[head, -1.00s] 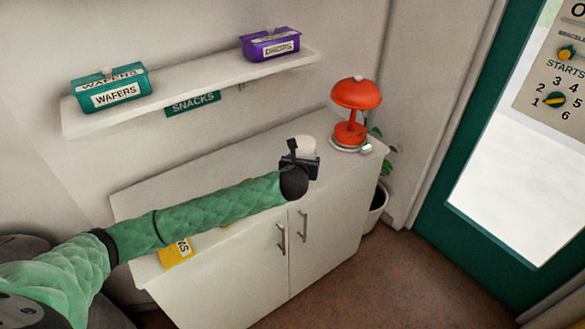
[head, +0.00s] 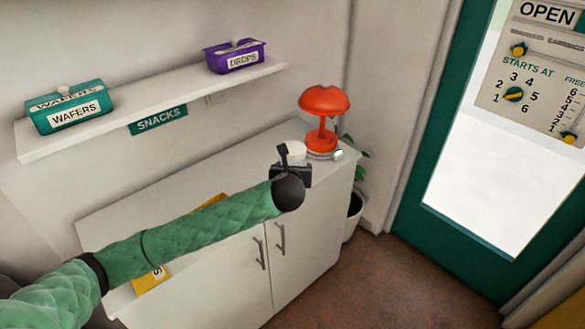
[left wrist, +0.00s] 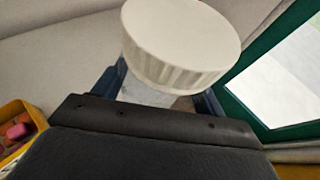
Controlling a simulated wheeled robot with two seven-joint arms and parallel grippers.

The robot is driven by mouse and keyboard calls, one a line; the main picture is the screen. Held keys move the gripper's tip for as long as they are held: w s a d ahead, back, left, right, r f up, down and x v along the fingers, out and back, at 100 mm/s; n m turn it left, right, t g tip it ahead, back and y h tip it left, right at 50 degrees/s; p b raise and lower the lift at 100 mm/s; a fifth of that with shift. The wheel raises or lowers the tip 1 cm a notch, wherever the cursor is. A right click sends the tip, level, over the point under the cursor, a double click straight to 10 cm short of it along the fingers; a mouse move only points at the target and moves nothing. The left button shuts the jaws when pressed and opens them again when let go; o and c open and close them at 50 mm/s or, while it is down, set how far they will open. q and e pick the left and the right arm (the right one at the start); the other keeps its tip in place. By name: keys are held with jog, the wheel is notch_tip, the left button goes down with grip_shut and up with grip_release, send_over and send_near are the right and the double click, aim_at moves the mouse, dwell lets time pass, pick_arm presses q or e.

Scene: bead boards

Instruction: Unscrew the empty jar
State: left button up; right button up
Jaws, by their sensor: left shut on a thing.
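The jar with a white ribbed lid (left wrist: 182,42) fills the upper middle of the left wrist view. A pale, see-through part of its body (left wrist: 148,92) shows below the lid, between the fingers. In the head view the jar's white top (head: 293,149) shows just behind my left gripper (head: 292,168), near the cabinet's right end. My left gripper is shut on the jar, which stands about upright. The jar's lower part is hidden, so I cannot tell if it touches the cabinet top or what is inside. My right gripper is not in view.
A red lamp (head: 323,103) stands on the white cabinet (head: 190,165) close to the jar's right. A yellow box (left wrist: 20,125) lies partly behind my arm. The wall shelf (head: 170,98) above carries a teal wafers box (head: 70,108) and a purple drops box (head: 235,56).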

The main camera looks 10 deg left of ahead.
aim_at(296, 146)
pick_arm(q)
jog(key=shift+c, duration=0.7)
jog(key=shift+d+r, duration=0.1)
jog(key=shift+d, duration=0.05)
jog(key=r, duration=0.2)
jog(key=d+r+m+h, duration=0.1)
jog(key=r, duration=0.1)
jog(key=r+h, duration=0.1)
jog(key=r, duration=0.1)
jog(key=shift+d+m, duration=0.25)
jog(key=shift+m, duration=0.05)
jog(key=shift+s+a+r, duration=0.35)
jog(key=shift+r, duration=0.15)
jog(key=shift+s+a+r, duration=0.3)
jog(key=shift+r, duration=0.15)
jog(key=shift+s+a+f, duration=0.2)
jog(key=shift+s+a, duration=0.65)
jog(key=shift+s, duration=0.15)
jog(key=s+a+f, duration=0.3)
jog(key=s+f, duration=0.3)
jog(key=f, duration=0.2)
jog(key=s+a+f, duration=0.3)
jog(key=s+f, duration=0.2)
jog(key=f, duration=0.3)
jog(key=shift+s+a+f+y, duration=0.2)
jog(key=shift+s+a+y, duration=0.15)
jog(key=shift+a+y, duration=0.05)
